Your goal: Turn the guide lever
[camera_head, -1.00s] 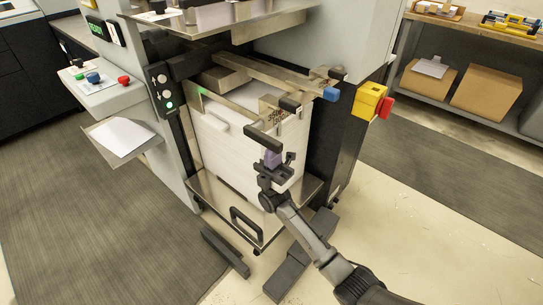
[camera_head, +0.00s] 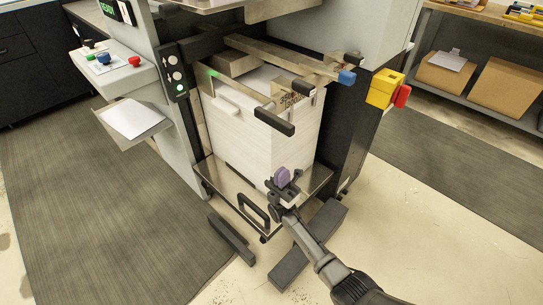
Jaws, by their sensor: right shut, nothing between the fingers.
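A black-gripped lever (camera_head: 274,122) sticks out towards me at the front of the white paper stack (camera_head: 260,135), on the end of a metal guide bar. A second, smaller black grip (camera_head: 303,88) and a blue knob (camera_head: 347,77) sit on the bars behind and to its right. I cannot tell for sure which one is called the guide lever. My right gripper (camera_head: 283,177), with purple fingertips, is shut and empty. In the picture it is below the black-gripped lever and apart from it, before the stack's lower front. My left gripper is out of view.
The stack stands on a metal platform (camera_head: 221,174) with a black handle (camera_head: 253,209). A yellow box with a red button (camera_head: 402,96) juts out at the right. A control panel (camera_head: 112,72) and a paper tray (camera_head: 160,131) are at the left. Open floor lies right of the platform.

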